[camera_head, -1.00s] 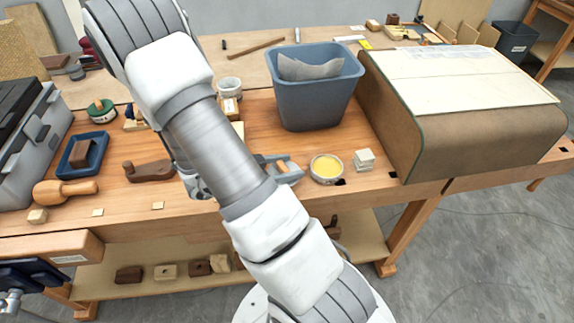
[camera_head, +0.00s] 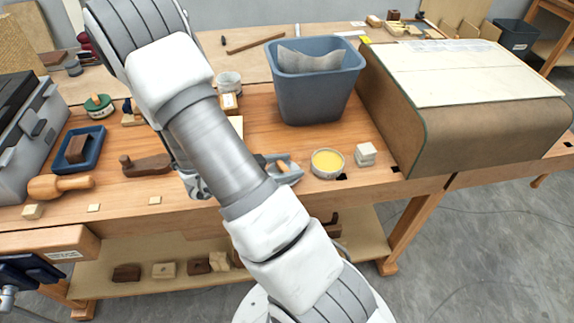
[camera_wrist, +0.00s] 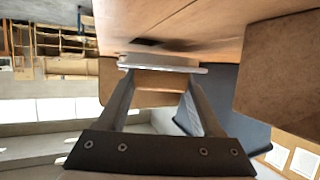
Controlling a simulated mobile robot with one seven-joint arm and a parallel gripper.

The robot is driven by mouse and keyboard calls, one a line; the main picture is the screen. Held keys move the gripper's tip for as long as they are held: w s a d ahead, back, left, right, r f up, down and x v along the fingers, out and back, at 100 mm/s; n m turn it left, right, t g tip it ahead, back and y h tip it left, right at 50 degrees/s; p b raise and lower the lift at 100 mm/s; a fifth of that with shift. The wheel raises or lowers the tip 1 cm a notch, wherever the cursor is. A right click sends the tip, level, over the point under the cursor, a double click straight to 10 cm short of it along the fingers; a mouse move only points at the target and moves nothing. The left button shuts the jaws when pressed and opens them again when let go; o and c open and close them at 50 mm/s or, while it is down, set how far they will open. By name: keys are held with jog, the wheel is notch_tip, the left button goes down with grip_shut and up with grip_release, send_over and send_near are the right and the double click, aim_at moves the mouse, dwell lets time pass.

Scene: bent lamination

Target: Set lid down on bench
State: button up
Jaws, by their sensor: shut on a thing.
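In the wrist view my gripper (camera_wrist: 160,78) is shut on a thin, pale grey lid (camera_wrist: 162,63), seen edge-on between the fingertips. The lid is close to the wooden bench top (camera_wrist: 200,30), with a dark shadow beside it. I cannot tell whether it touches the wood. The bench (camera_head: 250,190) runs across the picture. An open round tin with yellow contents (camera_head: 327,163) stands near its front edge, right of my arm.
A blue bin (camera_head: 318,98) stands behind the tin. Bare wood shows around the tin.

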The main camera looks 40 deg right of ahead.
jog(key=shift+s+f, duration=0.1)
jog(key=shift+f, duration=0.25)
